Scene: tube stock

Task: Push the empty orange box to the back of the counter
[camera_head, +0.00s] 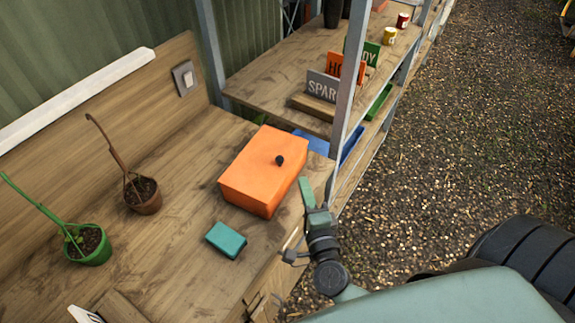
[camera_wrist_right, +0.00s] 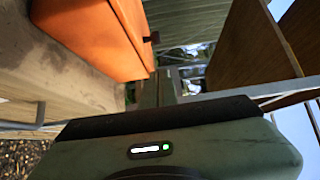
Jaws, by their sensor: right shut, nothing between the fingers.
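The orange box (camera_head: 255,170) sits on the wooden counter (camera_head: 165,250) near its right end, with a small dark knob on top; I cannot see inside it. My right gripper (camera_head: 305,192) is at the box's front right side, close to its corner, with its fingers shut and empty; I cannot tell whether it touches the box. In the right wrist view the orange box (camera_wrist_right: 95,35) fills the upper left, and the gripper's fingers (camera_wrist_right: 158,88) point past its side. My left gripper is not in view.
A teal block (camera_head: 226,240) lies in front of the box. A metal post (camera_head: 348,80) and shelf with signs stand behind right. A switch (camera_head: 184,77) is on the back panel.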

